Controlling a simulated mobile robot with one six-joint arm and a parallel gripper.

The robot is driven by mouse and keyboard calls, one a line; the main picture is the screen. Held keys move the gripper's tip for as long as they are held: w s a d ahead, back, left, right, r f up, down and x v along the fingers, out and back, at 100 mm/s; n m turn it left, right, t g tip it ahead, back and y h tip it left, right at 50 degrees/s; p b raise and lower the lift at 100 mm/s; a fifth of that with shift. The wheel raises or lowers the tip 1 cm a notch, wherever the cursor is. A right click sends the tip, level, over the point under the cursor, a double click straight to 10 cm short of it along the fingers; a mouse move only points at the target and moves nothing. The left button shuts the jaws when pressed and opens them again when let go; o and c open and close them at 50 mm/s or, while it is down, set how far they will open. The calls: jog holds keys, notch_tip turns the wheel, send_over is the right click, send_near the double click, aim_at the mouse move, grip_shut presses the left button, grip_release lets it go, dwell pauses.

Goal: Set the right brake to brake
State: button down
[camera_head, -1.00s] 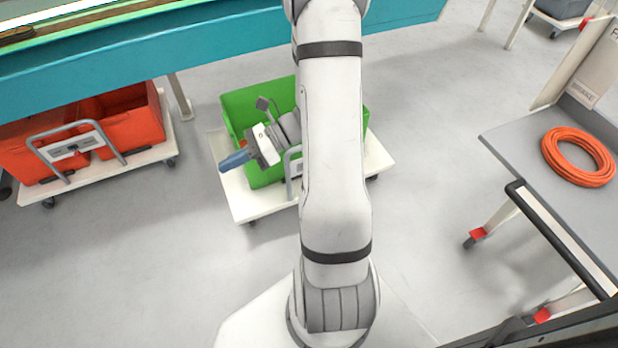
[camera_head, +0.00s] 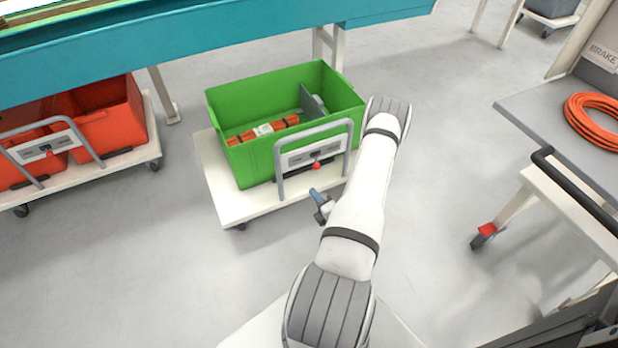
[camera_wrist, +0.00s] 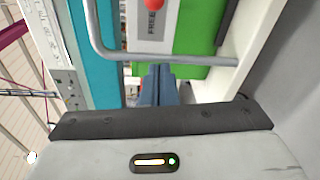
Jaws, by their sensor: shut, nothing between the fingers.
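The right brake is a panel (camera_head: 326,149) on the handle frame of the right cart (camera_head: 213,180). Its red knob (camera_head: 316,166) sits low on the panel. My gripper (camera_head: 315,191) is shut and empty, just in front of and below the handle frame. Its blue fingertips (camera_wrist: 157,82) point toward the panel and are apart from the knob. The arm hides part of the gripper in the head view.
A green crate (camera_head: 250,155) with an orange-wrapped item stands on the right cart. The grey handle bar (camera_head: 279,165) frames the panel. A left cart (camera_head: 140,160) holds red crates. A grey table with an orange cable coil (camera_head: 597,122) is at right. Floor between is clear.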

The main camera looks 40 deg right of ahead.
aim_at(316, 166)
jog(key=shift+w, duration=0.1)
jog(key=w+b, duration=0.1)
jog(key=w, duration=0.2)
jog(key=w+d+b, duration=0.1)
jog(key=w, duration=0.2)
jog(key=w+b, duration=0.1)
jog(key=w, duration=0.3)
jog(key=shift+d+f, duration=0.3)
jog(key=shift+s+d+r+b, duration=0.2)
jog(key=shift+s+d, duration=0.15)
jog(key=shift+d, duration=0.2)
jog(key=shift+s+d+r+b, duration=0.1)
jog(key=shift+s+d+b, duration=0.15)
jog(key=shift+d, duration=0.3)
jog(key=shift+s+d+r+b, duration=0.15)
jog(key=shift+s+d, duration=0.25)
jog(key=shift+d, duration=0.15)
jog(key=shift+s+d+n+y, duration=0.25)
jog(key=shift+n+y, duration=0.15)
jog(key=shift+y, duration=0.2)
